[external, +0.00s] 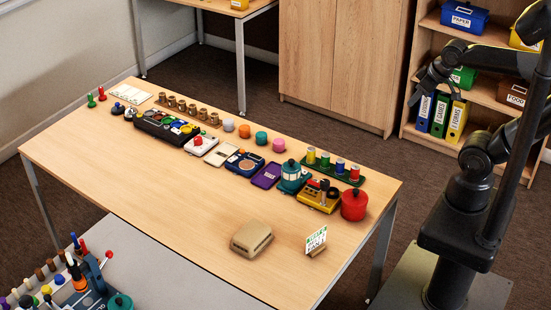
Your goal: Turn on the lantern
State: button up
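A teal lantern (291,178) with pale window panes and a domed top stands upright on the wooden table (190,220), toward the right of the row of objects. Whether it is lit cannot be told, and no switch can be made out at this size. My gripper (436,93) is raised at the upper right, in front of the shelf and well away from the lantern. Its dark fingers look spread apart with nothing between them.
A yellow and black device (318,196) and a red lidded pot (354,204) stand right of the lantern. A purple flat item (267,175) lies left of it; spools on a green board (347,177) stand behind. A tan case (251,238) and small sign (316,239) stand in front.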

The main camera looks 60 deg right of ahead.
jog(key=shift+w+a, duration=0.1)
jog(key=shift+w, duration=0.35)
jog(key=shift+c, duration=1.4)
jog(key=shift+g, duration=0.5)
jog(key=w, duration=0.2)
jog(key=w+a, duration=0.1)
jog(key=w, duration=0.5)
jog(key=shift+a+f, duration=0.1)
jog(key=shift+a, duration=0.1)
grip_shut()
jog(key=w+a+f+g, duration=0.1)
jog(key=w+a+f, duration=0.4)
jog(key=w+f, duration=0.4)
jog(key=w+a+f+g, duration=0.2)
jog(key=w+a+f, duration=0.2)
jog(key=w+f, duration=0.6)
jog(key=w, duration=0.4)
jog(key=shift+w+a+f, duration=0.25)
jog(key=shift+a+f, duration=0.05)
jog(key=shift+a, duration=0.1)
